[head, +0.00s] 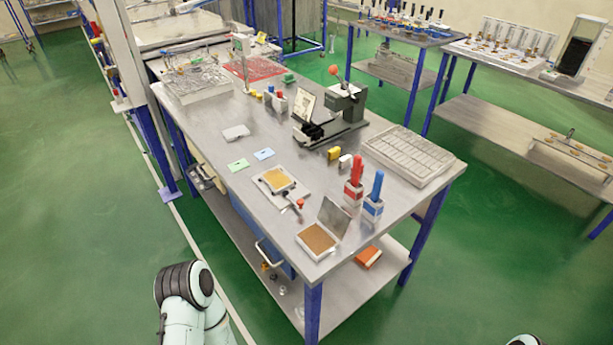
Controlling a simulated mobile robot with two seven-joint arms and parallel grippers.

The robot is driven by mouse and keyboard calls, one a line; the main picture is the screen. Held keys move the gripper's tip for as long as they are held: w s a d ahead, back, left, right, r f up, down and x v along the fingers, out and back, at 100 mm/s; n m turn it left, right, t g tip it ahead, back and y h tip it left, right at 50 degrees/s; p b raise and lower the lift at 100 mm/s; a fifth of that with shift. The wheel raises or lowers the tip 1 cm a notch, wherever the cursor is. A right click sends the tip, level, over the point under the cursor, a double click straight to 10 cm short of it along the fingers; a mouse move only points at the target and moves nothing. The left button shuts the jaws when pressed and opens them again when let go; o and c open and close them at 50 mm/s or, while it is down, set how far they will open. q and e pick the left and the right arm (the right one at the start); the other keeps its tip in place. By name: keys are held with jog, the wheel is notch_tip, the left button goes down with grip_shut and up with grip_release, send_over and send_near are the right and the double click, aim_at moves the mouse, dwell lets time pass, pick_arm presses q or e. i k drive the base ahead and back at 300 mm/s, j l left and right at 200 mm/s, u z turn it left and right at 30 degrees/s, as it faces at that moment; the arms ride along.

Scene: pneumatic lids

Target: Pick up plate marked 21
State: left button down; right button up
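No number 21 can be read in the head view. Several small flat plates lie on the grey workbench (215,150): a pale green one (238,165), a pale blue one (264,154) and a light grey one (236,132). Any marking on them is too small to read, so I cannot tell which is plate 21. A part of one of my arms shows at the bottom left, off the bench, and a small bit of my body at the bottom right. Neither of my grippers is in view.
Near the front are a white tray with a yellowish block (278,180), an open box (318,238), and red (354,190) and blue (373,195) bottles. A dark press-like device (340,110) and a compartment tray (408,155) stand behind. Green floor left of the bench is clear.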

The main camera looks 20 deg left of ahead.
aim_at(277, 179)
jog(key=j+z, duration=0.3)
jog(key=j, duration=0.25)
jog(key=j+z, duration=0.25)
jog(key=j, duration=0.25)
jog(key=j+z, duration=0.1)
jog(key=j, duration=0.45)
jog(key=k+j+z, duration=0.1)
jog(key=j, duration=0.5)
